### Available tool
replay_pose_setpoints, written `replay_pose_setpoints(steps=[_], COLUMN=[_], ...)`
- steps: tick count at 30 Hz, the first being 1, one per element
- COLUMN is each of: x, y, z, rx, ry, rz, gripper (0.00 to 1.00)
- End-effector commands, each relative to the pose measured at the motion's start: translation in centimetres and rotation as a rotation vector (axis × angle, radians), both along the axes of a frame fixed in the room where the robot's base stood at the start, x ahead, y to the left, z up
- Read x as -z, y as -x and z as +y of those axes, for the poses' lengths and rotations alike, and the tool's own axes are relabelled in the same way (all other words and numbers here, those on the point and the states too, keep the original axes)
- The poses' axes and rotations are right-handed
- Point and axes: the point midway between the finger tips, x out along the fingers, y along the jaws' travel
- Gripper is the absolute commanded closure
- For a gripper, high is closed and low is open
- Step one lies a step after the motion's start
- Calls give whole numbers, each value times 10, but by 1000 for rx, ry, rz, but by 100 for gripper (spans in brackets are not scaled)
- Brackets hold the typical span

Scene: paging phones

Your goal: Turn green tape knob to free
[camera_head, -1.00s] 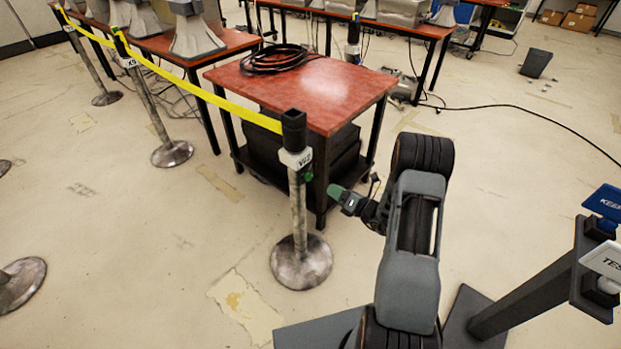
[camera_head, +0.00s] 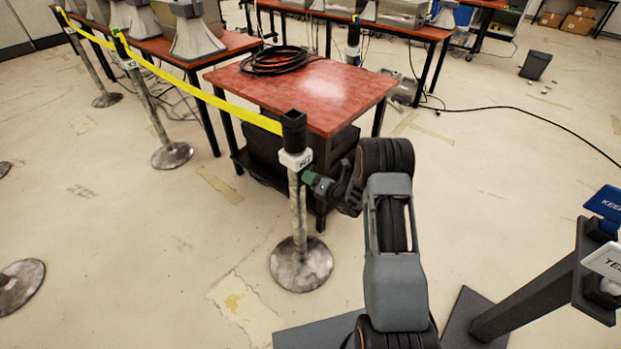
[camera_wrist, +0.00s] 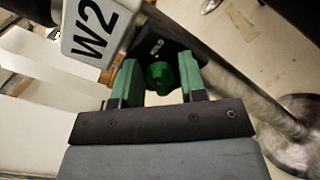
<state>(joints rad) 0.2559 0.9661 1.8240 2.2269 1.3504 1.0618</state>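The green knob (camera_wrist: 160,76) sits on a dark plate just below the white W2 label (camera_wrist: 95,28) of a tape post. In the head view the metal post (camera_head: 299,215) stands upright with a black tape head (camera_head: 294,130) on top. My gripper (camera_head: 308,178) reaches the post from the right, just below the label. In the wrist view my gripper (camera_wrist: 161,82) is open, with one green finger on each side of the knob. A small gap seems to show on both sides. The knob is hidden by my gripper in the head view.
Yellow tape (camera_head: 215,101) runs from the post head to other posts (camera_head: 150,115) at the back left. A red table (camera_head: 325,95) with a black cable coil stands just behind. A stand with blue and white signs (camera_head: 608,262) is at the right.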

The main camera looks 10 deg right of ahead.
Motion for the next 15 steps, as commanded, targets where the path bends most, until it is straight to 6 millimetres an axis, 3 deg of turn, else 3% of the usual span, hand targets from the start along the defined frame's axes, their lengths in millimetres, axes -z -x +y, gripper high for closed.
replay_pose_setpoints(steps=[3, 12, 15], x=[0, 0, 0], y=[0, 0, 0], z=[0, 0, 0], rx=[0, 0, 0], ry=[0, 0, 2], rz=[0, 0, -1], gripper=[63, 91, 92])
